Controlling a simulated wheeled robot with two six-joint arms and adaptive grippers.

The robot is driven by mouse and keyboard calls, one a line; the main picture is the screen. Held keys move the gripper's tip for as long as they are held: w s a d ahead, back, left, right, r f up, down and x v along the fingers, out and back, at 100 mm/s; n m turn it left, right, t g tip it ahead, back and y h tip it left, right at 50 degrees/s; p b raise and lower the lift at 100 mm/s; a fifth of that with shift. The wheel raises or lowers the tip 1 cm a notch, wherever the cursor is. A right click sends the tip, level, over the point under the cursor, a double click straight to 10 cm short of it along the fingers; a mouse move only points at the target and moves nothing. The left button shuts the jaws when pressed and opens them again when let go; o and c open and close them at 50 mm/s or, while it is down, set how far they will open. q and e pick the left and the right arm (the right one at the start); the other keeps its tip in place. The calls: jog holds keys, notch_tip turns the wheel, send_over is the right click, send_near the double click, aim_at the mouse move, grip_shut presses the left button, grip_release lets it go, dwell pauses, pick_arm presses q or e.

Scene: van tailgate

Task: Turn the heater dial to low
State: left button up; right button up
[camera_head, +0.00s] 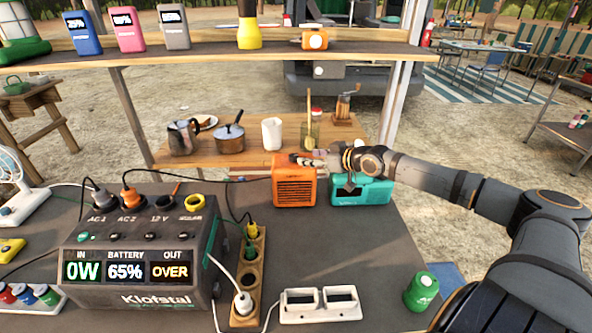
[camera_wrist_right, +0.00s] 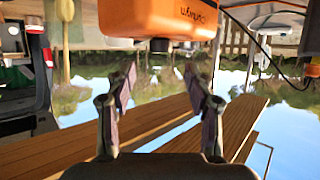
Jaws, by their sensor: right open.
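The orange heater (camera_head: 294,186) stands on the grey counter in the head view, its dark grille facing me. In the right wrist view the heater (camera_wrist_right: 165,17) fills the top middle, its lettering upside down. A dark round knob (camera_wrist_right: 158,45), which looks like the dial, sticks out from its edge. My right gripper (camera_head: 306,160) is at the heater's top in the head view and covers the dial there. In the wrist view its two fingers (camera_wrist_right: 168,88) are spread apart with nothing between them, and the knob lies beyond their tips. The dial's setting cannot be read. My left gripper is not in view.
A teal box (camera_head: 372,192) stands right of the heater, beneath my right arm. A power station (camera_head: 140,262) reading OVER and a power strip (camera_head: 246,275) are at left. A green can (camera_head: 421,292) stands at front right. A shelf (camera_head: 200,57) crosses above.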

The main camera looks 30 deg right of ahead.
aim_at(295, 156)
jog(key=w+f+b, duration=0.1)
jog(key=b, duration=0.2)
jog(key=shift+w+a+f, duration=0.1)
jog(key=shift+f, duration=0.05)
jog(key=w, duration=0.2)
jog(key=w+a, duration=0.1)
jog(key=w, duration=0.1)
jog(key=shift+f, duration=0.25)
jog(key=shift+w+a+f, duration=0.15)
jog(key=shift+w+f, duration=0.25)
jog(key=shift+w, duration=0.2)
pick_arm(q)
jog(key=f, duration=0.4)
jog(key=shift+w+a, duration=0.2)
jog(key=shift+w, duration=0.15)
pick_arm(e)
jog(key=shift+c, duration=0.4)
